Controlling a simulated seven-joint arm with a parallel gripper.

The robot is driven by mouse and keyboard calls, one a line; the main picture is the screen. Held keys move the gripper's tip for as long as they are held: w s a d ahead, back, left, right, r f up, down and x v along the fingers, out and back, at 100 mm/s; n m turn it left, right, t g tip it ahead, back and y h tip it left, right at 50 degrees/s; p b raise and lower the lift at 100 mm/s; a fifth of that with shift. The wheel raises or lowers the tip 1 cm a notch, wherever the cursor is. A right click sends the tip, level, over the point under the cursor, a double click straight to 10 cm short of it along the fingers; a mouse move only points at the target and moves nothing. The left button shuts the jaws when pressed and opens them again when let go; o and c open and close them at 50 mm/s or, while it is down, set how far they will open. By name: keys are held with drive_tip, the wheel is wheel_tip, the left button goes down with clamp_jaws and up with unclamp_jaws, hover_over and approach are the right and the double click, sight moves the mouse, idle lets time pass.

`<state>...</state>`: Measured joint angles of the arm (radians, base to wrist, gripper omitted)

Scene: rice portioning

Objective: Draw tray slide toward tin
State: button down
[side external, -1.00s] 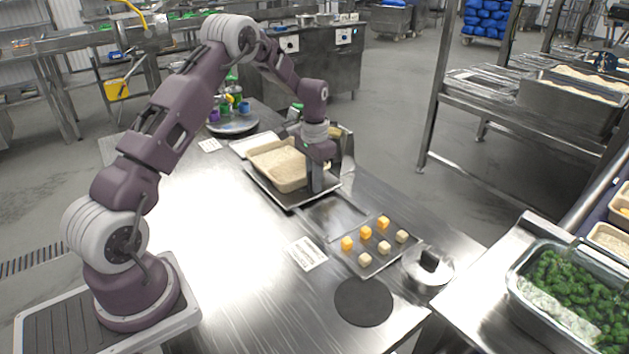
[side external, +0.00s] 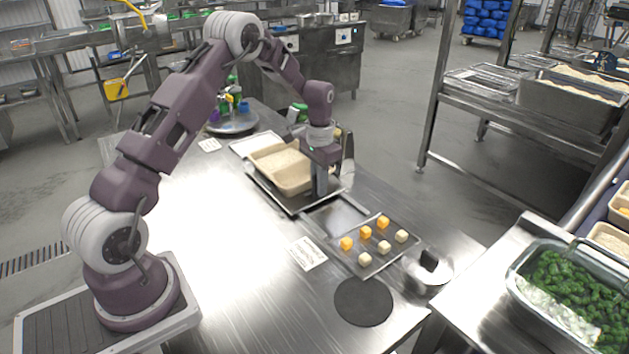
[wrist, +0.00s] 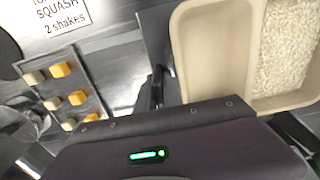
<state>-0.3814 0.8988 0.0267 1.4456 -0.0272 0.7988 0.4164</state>
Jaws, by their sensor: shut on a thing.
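A beige two-compartment tray (side external: 283,172) with rice in one compartment sits on a dark metal slide (side external: 290,208). In the wrist view, the beige tray (wrist: 205,60) has its empty compartment nearest the fingers. My gripper (side external: 320,190) points down at the right end of the slide. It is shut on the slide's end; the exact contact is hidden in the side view. The fingers also show in the wrist view (wrist: 157,88), beside the beige tray. A shallow rectangular metal tin or recess (side external: 338,217) lies just right of the slide; I cannot tell which.
A flat tray with yellow and pale cubes (side external: 375,248) lies further right. A dark round mat (side external: 363,302) and a printed card (side external: 308,253) lie nearer. The table's left middle is clear.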

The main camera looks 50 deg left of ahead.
drive_tip(key=d, duration=0.9)
drive_tip(key=shift+d+r, duration=0.1)
drive_tip(key=shift+d, duration=0.15)
drive_tip(key=c, duration=1.8)
unclamp_jaws()
drive_tip(key=shift+d, duration=0.1)
drive_tip(key=shift+o, duration=0.2)
wheel_tip(320, 180, up, 7)
